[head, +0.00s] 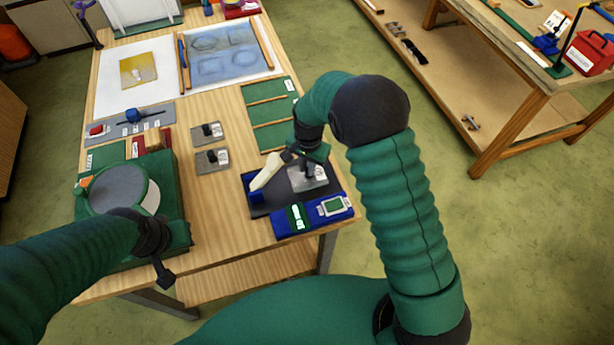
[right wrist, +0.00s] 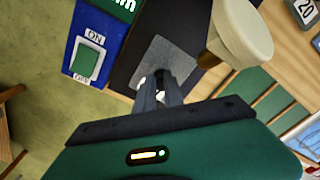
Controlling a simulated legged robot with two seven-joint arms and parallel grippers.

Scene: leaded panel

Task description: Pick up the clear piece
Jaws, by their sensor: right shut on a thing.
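My right gripper (head: 309,170) points down over a grey plate (head: 322,182) on a dark mat at the table's near right. In the right wrist view its fingers (right wrist: 158,88) are close together above the grey plate (right wrist: 172,62). A small bright, see-through bit shows at their tips; I take it to be the clear piece, mostly hidden by the fingers. I cannot tell whether it is clear of the plate. My left gripper (head: 165,272) hangs at the near left edge, beside the round grey disc; its jaw opening cannot be made out.
A cream handle (head: 265,171) stands close beside the right gripper, on its left. A blue switch box (head: 318,214) lies in front of the mat. Two labelled grey plates (head: 207,132) lie left. A green slotted board (head: 262,100) is behind.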

